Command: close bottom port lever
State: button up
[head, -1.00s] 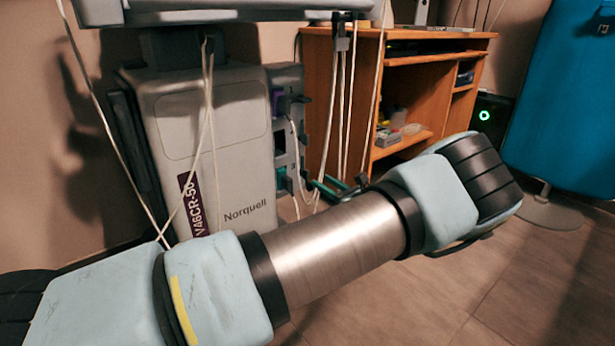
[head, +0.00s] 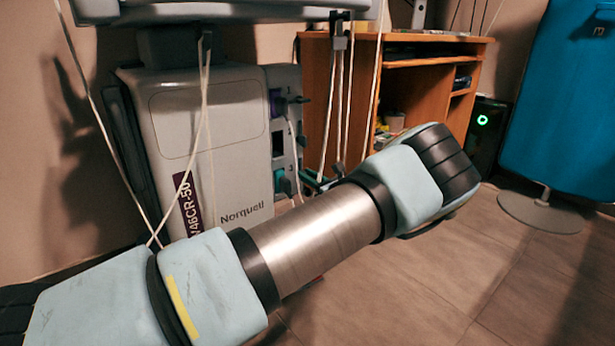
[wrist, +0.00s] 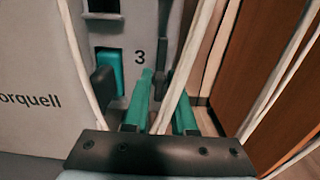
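The bottom port (wrist: 109,72) is a teal socket beside the number 3 on the grey machine's side panel. It also shows low on the panel in the head view (head: 279,178). A dark lever (wrist: 103,90) stands at its lower left in the wrist view, partly behind a pale cable. My gripper (wrist: 163,78) has two teal fingers standing apart, with nothing clearly held between them. It is right of the port and lever, apart from the lever in the picture. A pale cable crosses in front of the fingers. In the head view my arm partly hides the gripper.
Several pale cables (head: 347,110) hang near the panel and my gripper. A purple top port (head: 275,101) and a dark middle port (head: 278,143) sit above. A wooden desk (head: 420,95) stands behind at right. Tiled floor (head: 440,285) is open at right.

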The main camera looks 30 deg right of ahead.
grip_shut()
jog(key=shift+r+n+p, duration=0.1)
jog(key=shift+n+p, duration=0.2)
jog(key=shift+p, duration=0.1)
jog(key=shift+s+a+f+n+p, duration=0.1)
jog(key=shift+a+f+n+p, duration=0.15)
jog(key=shift+n+p, duration=1.8)
jog(key=shift+a+f+n+p, duration=0.15)
jog(key=shift+f+n+p, duration=0.15)
jog(key=shift+n, duration=3.45)
jog(key=shift+s+a+f+n+p, duration=0.1)
jog(key=shift+a+f+n+p, duration=0.15)
jog(key=shift+n+p, duration=1.8)
jog(key=shift+n+b, duration=0.85)
jog(key=shift+n, duration=0.1)
